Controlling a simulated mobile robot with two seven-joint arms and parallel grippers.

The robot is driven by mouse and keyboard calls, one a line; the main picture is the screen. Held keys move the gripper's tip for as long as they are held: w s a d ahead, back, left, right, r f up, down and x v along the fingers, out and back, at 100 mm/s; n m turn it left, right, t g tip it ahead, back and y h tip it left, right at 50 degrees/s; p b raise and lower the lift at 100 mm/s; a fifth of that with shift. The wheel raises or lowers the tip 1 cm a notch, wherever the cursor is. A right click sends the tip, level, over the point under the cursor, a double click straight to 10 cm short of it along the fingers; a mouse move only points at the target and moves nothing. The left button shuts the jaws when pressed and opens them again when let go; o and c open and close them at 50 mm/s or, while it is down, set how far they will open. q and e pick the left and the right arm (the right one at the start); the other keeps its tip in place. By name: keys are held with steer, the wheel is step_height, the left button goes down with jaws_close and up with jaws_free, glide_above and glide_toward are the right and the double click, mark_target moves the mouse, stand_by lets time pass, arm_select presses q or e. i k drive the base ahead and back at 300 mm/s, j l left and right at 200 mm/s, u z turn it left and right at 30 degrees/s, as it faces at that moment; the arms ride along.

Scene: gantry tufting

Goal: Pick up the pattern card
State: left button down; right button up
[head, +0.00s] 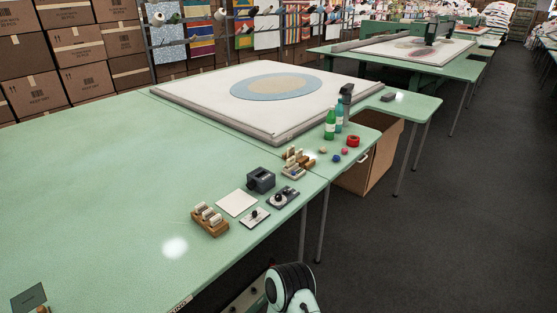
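A flat, pale square card (237,203) lies on the green table (110,190), between a wooden block rack and a dark box. A dark green, card-like panel (28,298) stands tilted at the lower left corner, partly cut off by the frame. No printing is readable on either, so I cannot tell for certain which is the pattern card. Neither of my grippers is in view. Only a rounded black and white part of my own arm shows at the bottom edge, apart from the table things.
Around the pale card are a wooden rack (210,220), a dark grey box (261,180), and small dial devices (283,197) (255,217). Bottles (330,123) and a red tape roll (353,141) stand farther back. A large tufting frame (180,95) covers the back.

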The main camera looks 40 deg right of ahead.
mark_target(290, 162)
steer(key=l+u, duration=0.35)
steer(key=l, duration=1.25)
steer(key=k+l+u, duration=0.1)
steer(key=l, duration=0.4)
steer(key=k+l, duration=0.15)
steer(key=l, duration=0.4)
steer(key=l+u, duration=0.1)
steer(key=l, duration=0.4)
steer(key=k, duration=0.05)
